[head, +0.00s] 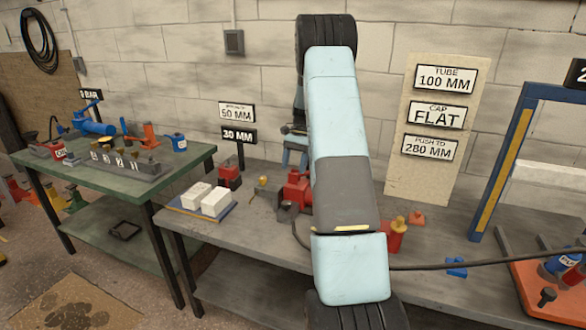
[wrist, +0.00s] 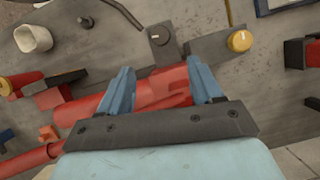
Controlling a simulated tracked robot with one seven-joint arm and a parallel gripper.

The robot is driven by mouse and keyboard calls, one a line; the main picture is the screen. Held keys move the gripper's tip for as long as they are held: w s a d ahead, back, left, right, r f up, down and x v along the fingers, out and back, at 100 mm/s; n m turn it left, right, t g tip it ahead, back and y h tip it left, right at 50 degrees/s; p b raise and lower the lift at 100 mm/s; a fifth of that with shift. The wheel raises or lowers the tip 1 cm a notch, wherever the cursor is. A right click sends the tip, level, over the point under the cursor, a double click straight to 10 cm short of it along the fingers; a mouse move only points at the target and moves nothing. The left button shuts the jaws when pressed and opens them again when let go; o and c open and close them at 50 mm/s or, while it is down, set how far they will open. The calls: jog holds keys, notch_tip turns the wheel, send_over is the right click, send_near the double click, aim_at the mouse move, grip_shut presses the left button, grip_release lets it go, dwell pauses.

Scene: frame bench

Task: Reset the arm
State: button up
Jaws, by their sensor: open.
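My arm rises through the middle of the head view and hides part of the bench behind it. My gripper (head: 295,148) shows just left of the arm, above the bench. In the wrist view my gripper (wrist: 163,82) has its two blue fingers spread apart. A red cylindrical body (wrist: 150,92) lies beyond and between the fingers; I cannot tell whether they touch it. In the head view a red machine (head: 297,188) stands on the bench below the gripper, partly hidden by my arm.
The grey bench (head: 440,250) carries white blocks (head: 206,199) at left and a red-and-yellow part (head: 396,235) right of my arm. A blue press frame (head: 503,160) stands at right. A dark cable (head: 460,265) crosses the bench. A green table (head: 185,165) stands at left.

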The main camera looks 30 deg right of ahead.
dwell(0.3)
jog(key=s+a+r+n+t+h, duration=0.1)
jog(key=s+a+r+n+t, duration=0.15)
jog(key=s+a+r, duration=0.65)
jog(key=s+a+r+n+t+h, duration=0.1)
jog(key=s+a+r+n+h, duration=0.2)
jog(key=a+r, duration=0.65)
jog(key=s+a+r+n+t, duration=0.2)
jog(key=s+a+n, duration=0.1)
jog(key=s, duration=0.9)
jog(key=s+a+r+n+t, duration=0.2)
jog(key=s+a+r+n, duration=0.1)
jog(key=s, duration=1)
jog(key=shift+a, duration=0.9)
jog(key=shift+n, duration=0.25)
jog(key=shift+c, duration=0.4)
